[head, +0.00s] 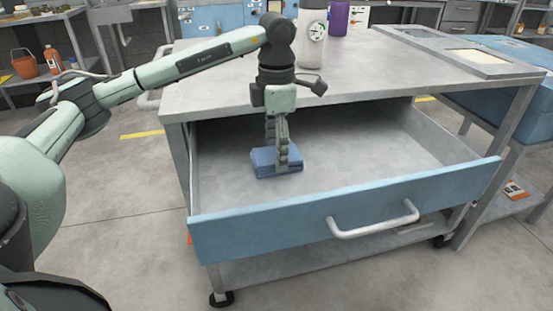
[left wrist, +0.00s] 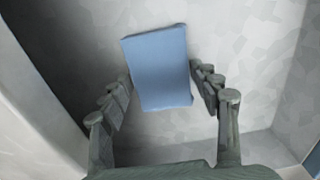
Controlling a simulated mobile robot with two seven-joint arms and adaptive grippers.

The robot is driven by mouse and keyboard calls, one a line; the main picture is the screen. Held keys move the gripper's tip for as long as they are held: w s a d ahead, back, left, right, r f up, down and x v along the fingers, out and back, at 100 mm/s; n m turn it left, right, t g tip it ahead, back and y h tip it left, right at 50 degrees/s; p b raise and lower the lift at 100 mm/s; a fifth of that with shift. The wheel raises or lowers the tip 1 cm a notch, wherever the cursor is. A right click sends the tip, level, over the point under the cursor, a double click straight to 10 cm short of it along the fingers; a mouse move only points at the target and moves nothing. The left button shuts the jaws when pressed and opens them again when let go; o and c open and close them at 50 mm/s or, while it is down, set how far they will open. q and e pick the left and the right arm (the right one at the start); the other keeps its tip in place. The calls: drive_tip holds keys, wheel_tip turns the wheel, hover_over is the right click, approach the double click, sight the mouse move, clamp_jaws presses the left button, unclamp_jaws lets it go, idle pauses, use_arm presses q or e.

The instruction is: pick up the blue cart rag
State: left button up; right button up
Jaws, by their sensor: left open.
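The blue cart rag (head: 264,164) is a folded blue block lying in the open drawer (head: 350,150) of the cart, towards the drawer's left side. It also shows in the left wrist view (left wrist: 160,68), between and just beyond the fingers. My left gripper (head: 282,160) points down into the drawer right at the rag, and its fingers partly hide it in the head view. In the left wrist view the fingers (left wrist: 165,95) are spread on both sides of the rag. Whether they touch it I cannot tell. My right gripper is not in view.
The blue drawer front (head: 270,220) with a white handle (head: 375,222) is pulled out towards me. A white bottle (head: 312,35) and a purple bottle (head: 338,18) stand on the cart top. The drawer's right part is empty. A blue chest (head: 510,100) stands at right.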

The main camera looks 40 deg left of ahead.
use_arm(q)
drive_tip(key=c, duration=0.8)
drive_tip(key=shift+r, duration=0.1)
